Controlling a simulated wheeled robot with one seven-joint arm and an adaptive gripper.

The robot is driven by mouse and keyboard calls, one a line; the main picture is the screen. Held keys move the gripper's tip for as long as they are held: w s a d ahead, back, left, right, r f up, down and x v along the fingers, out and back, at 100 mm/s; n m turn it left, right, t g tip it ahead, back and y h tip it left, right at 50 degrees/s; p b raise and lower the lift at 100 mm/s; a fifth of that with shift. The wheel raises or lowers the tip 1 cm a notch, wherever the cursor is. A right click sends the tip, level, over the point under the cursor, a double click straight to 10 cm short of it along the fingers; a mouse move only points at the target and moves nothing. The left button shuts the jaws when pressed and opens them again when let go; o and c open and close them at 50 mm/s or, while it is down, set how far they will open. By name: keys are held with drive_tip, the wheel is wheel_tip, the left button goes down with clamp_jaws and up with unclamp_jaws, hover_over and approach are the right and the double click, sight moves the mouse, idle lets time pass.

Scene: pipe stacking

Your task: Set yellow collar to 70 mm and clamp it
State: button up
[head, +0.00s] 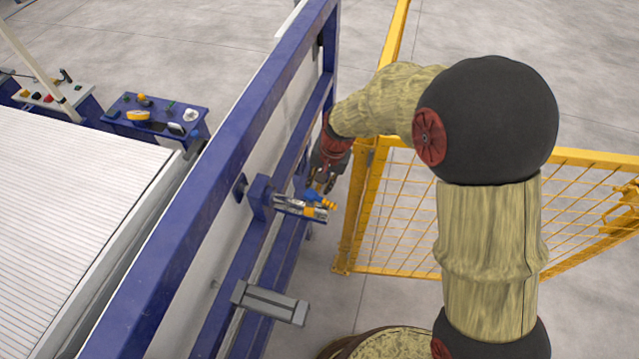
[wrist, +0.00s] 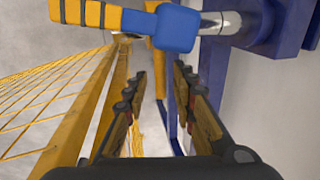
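In the head view, a short grey shaft assembly (head: 289,205) sticks out from a blue bracket on the frame. A small yellow band (head: 309,212), perhaps the yellow collar, shows on it. A blue block with a ribbed orange-yellow grip (head: 329,204) sits just above. In the wrist view, the blue block (wrist: 175,27) and the banded orange-yellow grip (wrist: 88,14) lie across the top, with a silver rod (wrist: 220,22) to the right. My gripper (wrist: 160,72) is open and empty, its fingertips below the block in the picture and apparently apart from it. Scale marks are unreadable.
The blue frame (head: 211,127) runs diagonally beside the shaft. A grey block (head: 270,302) juts out lower down. A yellow mesh fence (head: 400,213) stands close on the right.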

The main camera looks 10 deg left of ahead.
clamp_jaws()
idle(0.7)
